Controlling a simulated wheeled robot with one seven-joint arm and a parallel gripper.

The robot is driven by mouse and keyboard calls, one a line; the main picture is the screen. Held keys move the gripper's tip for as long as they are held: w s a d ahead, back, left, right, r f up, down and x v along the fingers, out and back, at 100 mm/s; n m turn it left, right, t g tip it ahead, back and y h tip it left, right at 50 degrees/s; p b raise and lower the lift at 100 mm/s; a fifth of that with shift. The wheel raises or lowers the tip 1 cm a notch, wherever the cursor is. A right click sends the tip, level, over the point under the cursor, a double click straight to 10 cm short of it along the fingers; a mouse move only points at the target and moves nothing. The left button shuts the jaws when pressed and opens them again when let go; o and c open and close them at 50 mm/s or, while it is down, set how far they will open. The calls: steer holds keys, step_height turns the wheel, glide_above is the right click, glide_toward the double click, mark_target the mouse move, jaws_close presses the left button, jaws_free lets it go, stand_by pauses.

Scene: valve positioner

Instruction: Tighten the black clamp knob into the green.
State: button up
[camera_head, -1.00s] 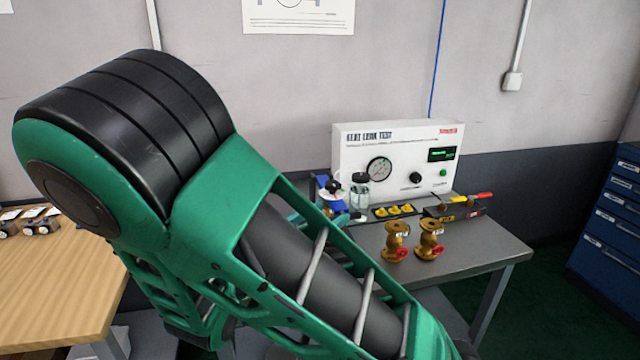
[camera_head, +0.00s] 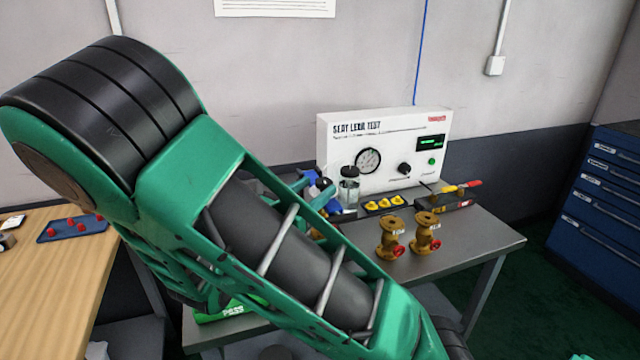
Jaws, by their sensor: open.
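A blue clamp-like part (camera_head: 317,188) stands at the left end of the tester, mostly hidden behind my green arm. A different black knob (camera_head: 404,168) sits on the front of the white seat leak test panel (camera_head: 340,122). The panel has a round gauge (camera_head: 368,161) and a dark display with green digits (camera_head: 431,142). My arm crosses the view from upper left to lower right. I cannot make out my gripper's fingers, nor their place relative to the clamp.
A clear jar (camera_head: 349,188) and a tray of yellow parts (camera_head: 384,203) stand before the panel. Two brass valves with red parts (camera_head: 390,238) (camera_head: 425,234) stand on the grey bench (camera_head: 475,243). A wooden table (camera_head: 60,280) is at left, blue drawers (camera_head: 604,205) at right.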

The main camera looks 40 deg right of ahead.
mark_target(318, 186)
steer(key=shift+x, duration=2.25)
steer(key=c, duration=1.1)
